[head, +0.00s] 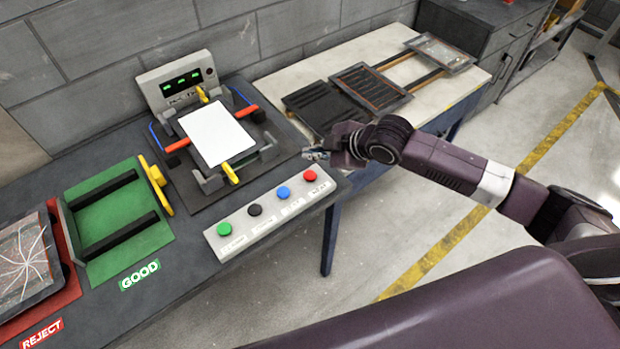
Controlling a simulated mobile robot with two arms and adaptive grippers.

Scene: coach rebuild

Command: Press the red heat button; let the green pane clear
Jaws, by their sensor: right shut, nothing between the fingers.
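A pale button panel (268,222) lies along the front of the dark bench, with green, black, blue and red buttons from left to right. The red button (310,176) is at its right end. A white pane (217,134) sits in the fixture behind the panel; no green shows on it. A display unit (178,82) with green readouts stands behind the fixture. My right gripper (308,153) is shut and empty, just behind the red button in the picture and apart from it. My left gripper is out of view.
A green GOOD rack (120,212) and a red REJECT area (66,294) with a cracked pane (24,262) lie at left. A pale table (310,72) at the back right holds several dark framed panels. A yellow handle (157,186) stands beside the green rack.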

